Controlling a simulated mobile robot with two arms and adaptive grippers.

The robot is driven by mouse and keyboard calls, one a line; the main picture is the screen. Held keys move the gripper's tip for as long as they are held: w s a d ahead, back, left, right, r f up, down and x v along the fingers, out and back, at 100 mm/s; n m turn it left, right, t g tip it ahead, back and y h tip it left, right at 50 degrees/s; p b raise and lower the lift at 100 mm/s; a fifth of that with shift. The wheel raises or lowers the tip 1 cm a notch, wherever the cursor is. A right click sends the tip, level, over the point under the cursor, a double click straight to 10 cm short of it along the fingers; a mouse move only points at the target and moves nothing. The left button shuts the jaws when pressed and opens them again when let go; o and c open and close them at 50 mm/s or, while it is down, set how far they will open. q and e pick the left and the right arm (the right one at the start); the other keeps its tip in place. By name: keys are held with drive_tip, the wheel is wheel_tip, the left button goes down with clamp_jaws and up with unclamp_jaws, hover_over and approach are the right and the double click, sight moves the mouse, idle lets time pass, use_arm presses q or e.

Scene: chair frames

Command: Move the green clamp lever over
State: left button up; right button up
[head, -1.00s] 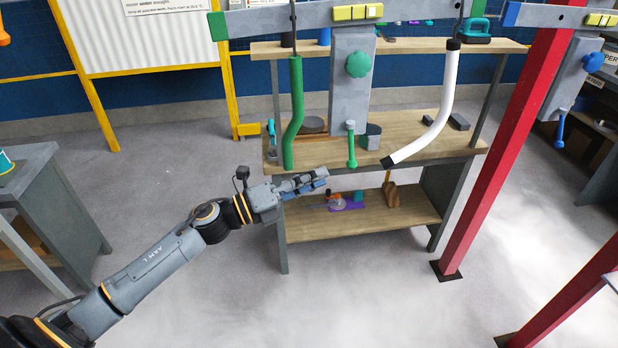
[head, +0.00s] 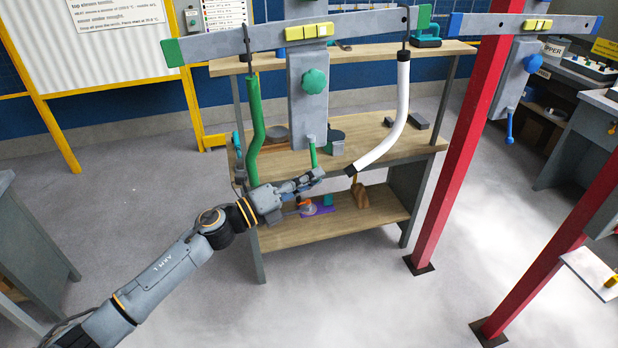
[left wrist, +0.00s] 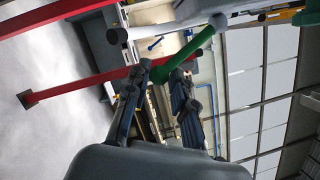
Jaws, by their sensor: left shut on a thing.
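The green clamp lever (head: 313,153) hangs down, nearly upright, from the foot of the grey column (head: 308,95), below the green knob (head: 315,81). My left gripper (head: 312,178) is at the lever's lower end. In the left wrist view the lever (left wrist: 190,50) runs down at a slant between the two fingers of my left gripper (left wrist: 163,78), which are shut on its lower end. My right gripper is in neither view.
A bent green tube (head: 255,130) and a bent white tube (head: 392,120) hang from the grey crossbar (head: 370,22) on either side. A wooden workbench (head: 390,143) stands behind. A red post (head: 462,150) rises to the right. Open floor lies in front.

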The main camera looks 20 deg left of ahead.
use_arm(q)
drive_tip(key=shift+s+d+r+p, duration=0.4)
drive_tip(key=shift+s+r+p, duration=0.1)
drive_tip(key=shift+s+p, duration=0.15)
drive_tip(key=shift+c, duration=0.2)
drive_tip(key=shift+r, duration=0.15)
drive_tip(key=shift+s+d+r+p, duration=0.2)
drive_tip(key=shift+s+r+p, duration=0.15)
drive_tip(key=shift+r+p, duration=0.2)
drive_tip(key=shift+s+d+r+p, duration=0.2)
drive_tip(key=shift+s+r+p, duration=0.2)
drive_tip(key=shift+p, duration=0.15)
drive_tip(key=shift+s+d+r+p, duration=0.15)
drive_tip(key=shift+s+r+p, duration=0.05)
drive_tip(key=shift+r+p, duration=0.4)
drive_tip(key=shift+s+d+r+p, duration=0.15)
drive_tip(key=shift+r+p, duration=0.4)
